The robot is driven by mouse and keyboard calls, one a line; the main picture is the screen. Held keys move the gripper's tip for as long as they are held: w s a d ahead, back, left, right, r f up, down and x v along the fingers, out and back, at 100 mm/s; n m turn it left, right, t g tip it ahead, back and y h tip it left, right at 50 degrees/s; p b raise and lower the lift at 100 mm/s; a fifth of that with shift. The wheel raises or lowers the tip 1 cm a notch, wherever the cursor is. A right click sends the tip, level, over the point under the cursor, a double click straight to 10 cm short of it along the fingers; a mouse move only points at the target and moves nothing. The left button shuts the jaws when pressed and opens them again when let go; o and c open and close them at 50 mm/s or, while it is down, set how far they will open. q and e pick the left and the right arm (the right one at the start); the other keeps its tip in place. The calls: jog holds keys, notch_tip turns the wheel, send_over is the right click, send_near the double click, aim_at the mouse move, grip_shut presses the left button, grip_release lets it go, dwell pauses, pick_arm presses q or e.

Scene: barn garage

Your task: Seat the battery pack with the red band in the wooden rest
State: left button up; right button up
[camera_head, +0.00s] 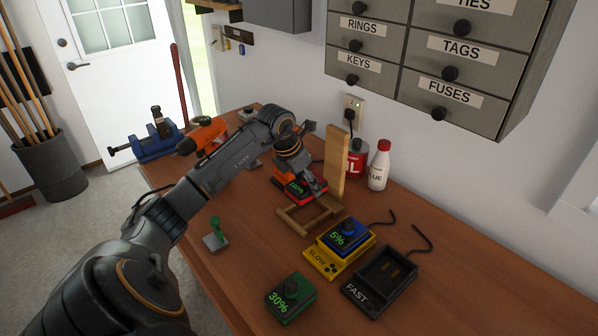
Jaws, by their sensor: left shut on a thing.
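The battery pack with the red band (294,188) shows a green readout, too small to read surely, and is partly hidden by my left gripper. My left gripper (308,180) is shut on this pack. The wooden rest (294,224) is a low open frame on the bench. The pack is at the far side of the rest; I cannot tell whether it touches the rest or hangs just above it. My right gripper is not in view.
A tall wooden board (338,160) stands right beside the pack. The yellow SLOW charger (321,261) holds a blue 5% pack (344,236). The black FAST charger (379,284) is empty. A green 30% pack (290,298) lies in front. A glue bottle (379,168) stands behind.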

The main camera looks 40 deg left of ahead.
aim_at(307, 190)
pick_arm(q)
jog(key=shift+w+a, duration=0.1)
jog(key=shift+w, duration=0.35)
jog(key=shift+f, duration=0.15)
jog(key=shift+s+f+b, duration=0.25)
jog(key=shift+f+b, duration=0.05)
jog(key=shift+b, duration=0.15)
jog(key=shift+s+d+f, duration=0.1)
jog(key=shift+d+f, duration=0.1)
jog(key=shift+f, duration=0.1)
jog(key=shift+f+b, duration=0.75)
jog(key=shift+f, duration=0.2)
jog(key=shift+w+a+f, duration=0.15)
jog(key=shift+w+f, duration=0.05)
jog(key=shift+f, duration=0.2)
jog(key=shift+f+b, duration=0.3)
jog(key=shift+b, duration=0.1)
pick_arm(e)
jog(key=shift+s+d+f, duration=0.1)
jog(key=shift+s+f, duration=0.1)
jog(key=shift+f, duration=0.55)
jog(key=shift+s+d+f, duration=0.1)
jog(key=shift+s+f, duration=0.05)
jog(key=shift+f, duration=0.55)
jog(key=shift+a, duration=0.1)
